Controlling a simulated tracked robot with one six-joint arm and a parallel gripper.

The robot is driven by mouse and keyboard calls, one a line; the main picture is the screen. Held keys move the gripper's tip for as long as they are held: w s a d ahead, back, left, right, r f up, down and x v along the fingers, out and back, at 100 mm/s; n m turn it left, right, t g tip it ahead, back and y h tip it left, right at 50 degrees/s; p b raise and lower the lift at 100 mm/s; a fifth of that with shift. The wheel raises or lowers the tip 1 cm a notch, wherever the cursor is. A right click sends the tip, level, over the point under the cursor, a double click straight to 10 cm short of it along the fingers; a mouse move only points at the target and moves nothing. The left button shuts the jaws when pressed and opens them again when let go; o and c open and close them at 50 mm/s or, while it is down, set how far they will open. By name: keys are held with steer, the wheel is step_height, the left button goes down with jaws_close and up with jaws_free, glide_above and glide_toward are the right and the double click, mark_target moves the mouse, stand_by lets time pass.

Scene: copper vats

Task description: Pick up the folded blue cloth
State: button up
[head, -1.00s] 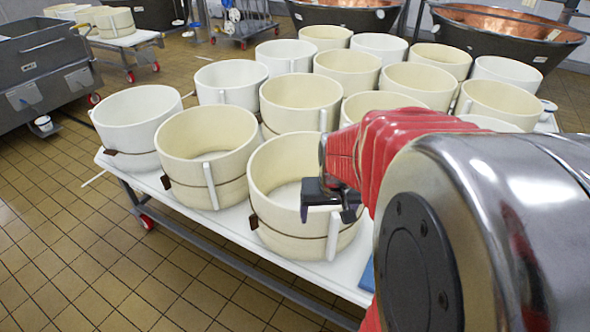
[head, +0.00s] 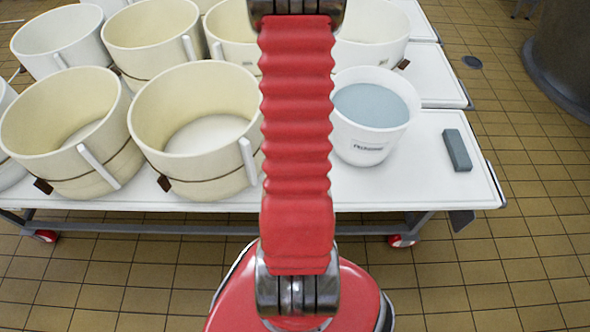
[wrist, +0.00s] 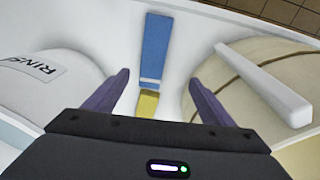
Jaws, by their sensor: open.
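In the wrist view a flat blue strip (wrist: 155,48) with a thin white stripe near its lower end lies on the white tabletop; it looks like the folded blue cloth. A small yellow piece (wrist: 147,103) shows at its lower end; I cannot tell whether it is a separate thing. My gripper (wrist: 158,77) is open and empty, with its two purple fingers to either side of the strip in the picture. I cannot tell the height above it. In the head view my arm hides the gripper and this spot.
A white bucket of bluish liquid (head: 371,108) stands right of my arm; its label shows in the wrist view (wrist: 35,68). A cream mould (head: 196,120) stands to the left. A grey-blue block (head: 457,150) lies near the right end of the white tabletop (head: 425,180).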

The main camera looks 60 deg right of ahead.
steer(key=shift+s+d+f, duration=0.2)
steer(key=shift+d+f, duration=0.05)
steer(key=shift+f, duration=0.3)
steer(key=shift+s+d+f, duration=0.15)
steer(key=shift+d+f, duration=0.1)
steer(key=shift+f, duration=0.25)
steer(key=shift+s, duration=0.1)
steer(key=shift+w+d+f, duration=0.1)
steer(key=shift+d+f, duration=0.05)
steer(key=shift+f, duration=1.25)
steer(key=shift+w+d+f, duration=0.1)
steer(key=shift+d+f, duration=0.1)
steer(key=shift+f, duration=1.25)
steer(key=shift+d+f, duration=0.15)
steer(key=shift+f, duration=1.25)
steer(key=shift+d+f, duration=0.15)
steer(key=shift+f, duration=1.2)
steer(key=shift+d+f, duration=0.1)
steer(key=shift+f, duration=1.2)
steer(key=shift+c, duration=0.4)
steer(key=c, duration=1.2)
